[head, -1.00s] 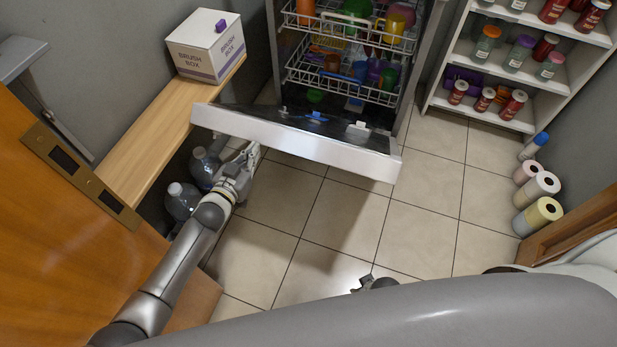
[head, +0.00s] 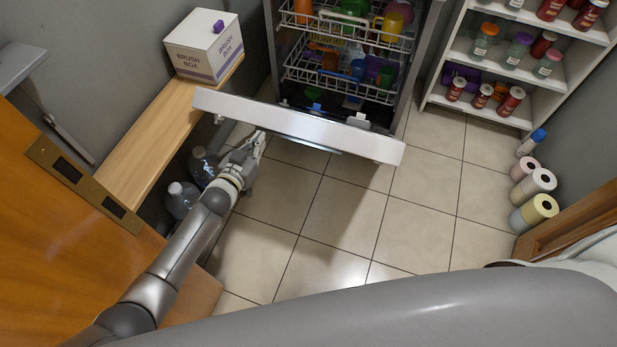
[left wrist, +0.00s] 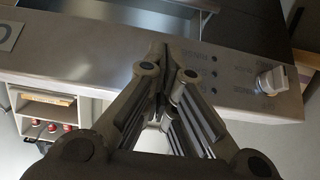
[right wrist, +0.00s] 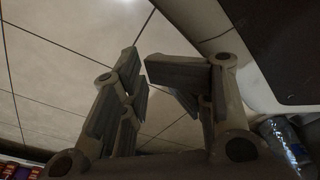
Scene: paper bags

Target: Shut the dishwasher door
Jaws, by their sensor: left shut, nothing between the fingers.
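The dishwasher (head: 424,62) stands open at the top of the head view, its racks holding colourful cups. Its door (head: 300,127) is tilted partway up, its pale front strip facing me. In the left wrist view the door's control strip (left wrist: 110,58) with printed marks and a knob crosses the picture. My left gripper (head: 261,138) is shut and empty, at the outer side of the door near its left end. Its fingertips (left wrist: 165,48) overlap the strip; I cannot tell whether they touch it. My right gripper (right wrist: 141,56) is open and empty over floor tiles, seen only in its wrist view.
A wooden bench (head: 150,140) with a brush box (head: 203,52) stands left, with water bottles (head: 182,198) beside it. A white shelf (head: 497,117) of jars stands right, with paper rolls (head: 533,187) near the wall. The middle floor (head: 335,215) is clear.

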